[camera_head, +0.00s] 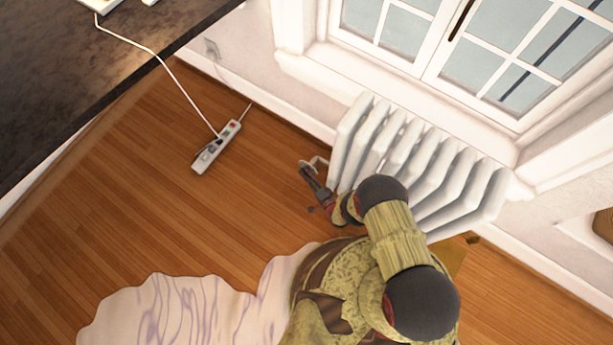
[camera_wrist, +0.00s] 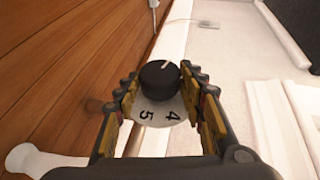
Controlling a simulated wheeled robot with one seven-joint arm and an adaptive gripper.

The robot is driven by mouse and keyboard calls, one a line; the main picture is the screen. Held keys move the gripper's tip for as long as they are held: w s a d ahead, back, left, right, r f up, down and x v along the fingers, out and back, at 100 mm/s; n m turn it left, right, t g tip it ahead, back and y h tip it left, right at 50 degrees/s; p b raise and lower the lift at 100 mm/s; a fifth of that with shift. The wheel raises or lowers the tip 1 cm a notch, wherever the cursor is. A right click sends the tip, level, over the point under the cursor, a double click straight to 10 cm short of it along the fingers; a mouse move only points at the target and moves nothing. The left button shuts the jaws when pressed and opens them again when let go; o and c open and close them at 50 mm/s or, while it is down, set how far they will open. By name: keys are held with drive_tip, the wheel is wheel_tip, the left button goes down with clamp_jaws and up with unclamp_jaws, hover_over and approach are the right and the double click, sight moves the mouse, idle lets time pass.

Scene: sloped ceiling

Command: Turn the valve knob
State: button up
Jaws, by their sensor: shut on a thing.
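The valve knob (camera_wrist: 160,75) is black with a white pointer line. It sits on a white dial (camera_wrist: 163,109) on which the numbers 4 and 5 show. My gripper (camera_wrist: 159,86) has one finger on each side of the knob and is shut on it. In the head view my gripper (camera_head: 313,183) is at the left end of the white radiator (camera_head: 420,160), beside a thin white pipe. The knob cannot be made out clearly in the head view, and the rest of the dial is hidden in the wrist view.
A power strip (camera_head: 216,147) with a white cord lies on the wooden floor (camera_head: 130,190) left of the radiator. A dark tabletop (camera_head: 90,60) fills the upper left. A window (camera_head: 470,55) is above the radiator. A pale rug (camera_head: 180,310) lies in front, with open floor between.

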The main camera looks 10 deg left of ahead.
drive_tip(key=shift+w+d+f+t, duration=0.1)
drive_tip(key=shift+w+t, duration=0.05)
drive_tip(key=shift+t, duration=0.25)
drive_tip(key=o, duration=1)
drive_tip(key=shift+o, duration=0.5)
drive_tip(key=shift+y, duration=0.3)
drive_tip(key=shift+r, duration=1.25)
drive_tip(key=o, duration=0.5)
drive_tip(key=r, duration=0.6)
drive_tip(key=shift+w+a+r, duration=0.25)
drive_tip(key=shift+a+r, duration=0.05)
drive_tip(key=shift+r, duration=0.35)
drive_tip(key=c, duration=0.5)
drive_tip(key=shift+s+d+r, duration=0.15)
drive_tip(key=shift+s+r, duration=0.05)
